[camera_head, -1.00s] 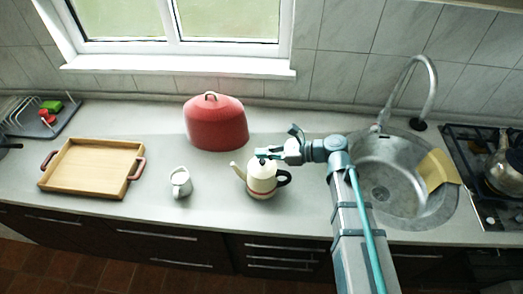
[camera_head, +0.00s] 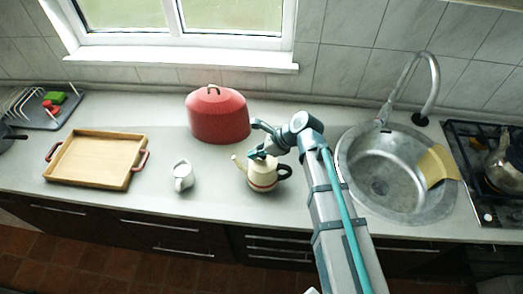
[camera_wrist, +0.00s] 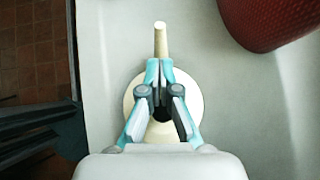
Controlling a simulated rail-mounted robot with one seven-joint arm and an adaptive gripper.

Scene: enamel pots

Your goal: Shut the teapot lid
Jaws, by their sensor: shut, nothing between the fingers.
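A cream teapot (camera_head: 262,178) with a red band, a spout to the left and a dark handle to the right stands upright on the counter. My gripper (camera_head: 255,154) is shut and empty, over the top of the teapot. In the wrist view my gripper (camera_wrist: 159,74) points toward the spout and covers the middle of the teapot (camera_wrist: 133,103). A dark patch shows between the fingers there; I cannot tell if it is the opening or the lid. The lid is mostly hidden, so its angle cannot be told.
A red domed pot cover (camera_head: 217,118) stands behind the teapot. A white jug (camera_head: 183,176) is to its left, and a wooden tray (camera_head: 97,158) lies further left. The sink (camera_head: 352,160) is to the right. Counter between jug and teapot is clear.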

